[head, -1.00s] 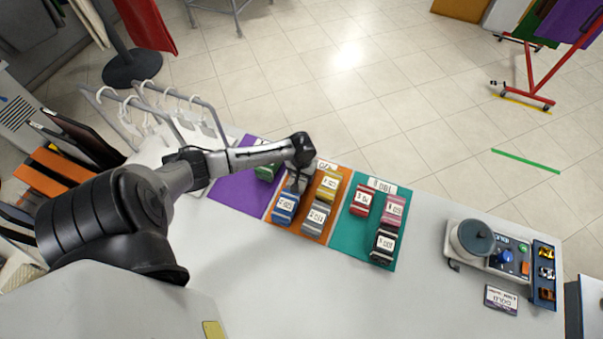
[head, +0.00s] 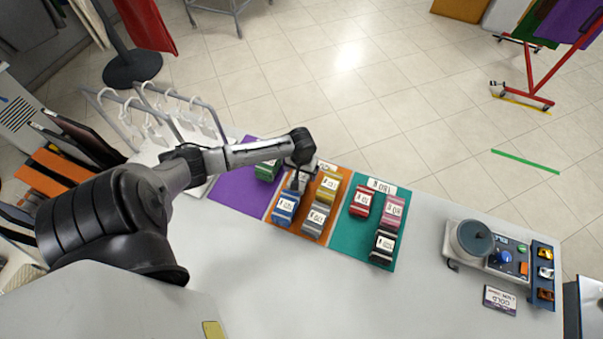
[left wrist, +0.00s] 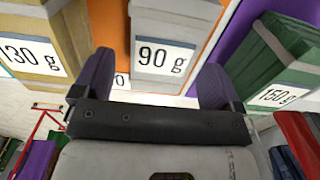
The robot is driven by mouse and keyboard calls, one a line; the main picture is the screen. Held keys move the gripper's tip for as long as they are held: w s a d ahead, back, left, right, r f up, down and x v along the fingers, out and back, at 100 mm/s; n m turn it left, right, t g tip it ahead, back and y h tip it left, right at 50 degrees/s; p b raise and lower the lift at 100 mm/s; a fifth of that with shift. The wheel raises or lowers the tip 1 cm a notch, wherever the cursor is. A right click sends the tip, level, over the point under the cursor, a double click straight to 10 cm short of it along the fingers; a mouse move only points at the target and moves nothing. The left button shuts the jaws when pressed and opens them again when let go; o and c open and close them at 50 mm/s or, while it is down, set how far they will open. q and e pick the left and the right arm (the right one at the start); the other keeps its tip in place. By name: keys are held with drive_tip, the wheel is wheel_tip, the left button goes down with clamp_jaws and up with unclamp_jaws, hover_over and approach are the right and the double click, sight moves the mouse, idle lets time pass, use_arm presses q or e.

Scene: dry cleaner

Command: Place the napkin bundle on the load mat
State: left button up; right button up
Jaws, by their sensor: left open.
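My left gripper (head: 298,180) is open over the orange mat (head: 271,215). In the left wrist view its dark fingers (left wrist: 157,82) stand on either side of a pale grey bundle marked 90 g (left wrist: 170,18). I cannot tell whether they touch it. In the head view my gripper mostly hides this bundle. A yellow bundle (head: 327,188), a blue bundle (head: 286,206) and a grey bundle (head: 316,219) lie around it on the orange mat. I cannot tell which bundle is napkins or which mat is the load mat. My right gripper is not in view.
A green bundle (head: 267,172) lies on the purple mat (head: 235,190). Red (head: 362,199), pink (head: 393,211) and black (head: 383,246) bundles lie on the teal mat (head: 357,235). A scale-like device (head: 475,238) stands at right. The front of the table (head: 290,295) is clear.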

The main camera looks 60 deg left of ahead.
sight(302, 174)
use_arm(q)
wheel_tip(302, 174, up, 9)
drive_tip(key=p, duration=0.1)
drive_tip(key=s+d+f+m+t, duration=0.1)
drive_tip(key=s+d+m, duration=0.35)
drive_tip(key=d, duration=0.45)
drive_tip(key=s+d+f+m+t, duration=0.1)
drive_tip(key=s+d+f+m, duration=0.15)
drive_tip(key=s+d, duration=0.5)
drive_tip(key=s+d+r+m+t, duration=0.1)
drive_tip(key=s+d+r+m, duration=0.2)
drive_tip(key=s+d+r, duration=0.2)
wheel_tip(302, 174, up, 2)
drive_tip(key=shift+s+d+r+t, duration=0.2)
drive_tip(key=shift+d+t, duration=0.1)
drive_tip(key=shift+d, duration=0.85)
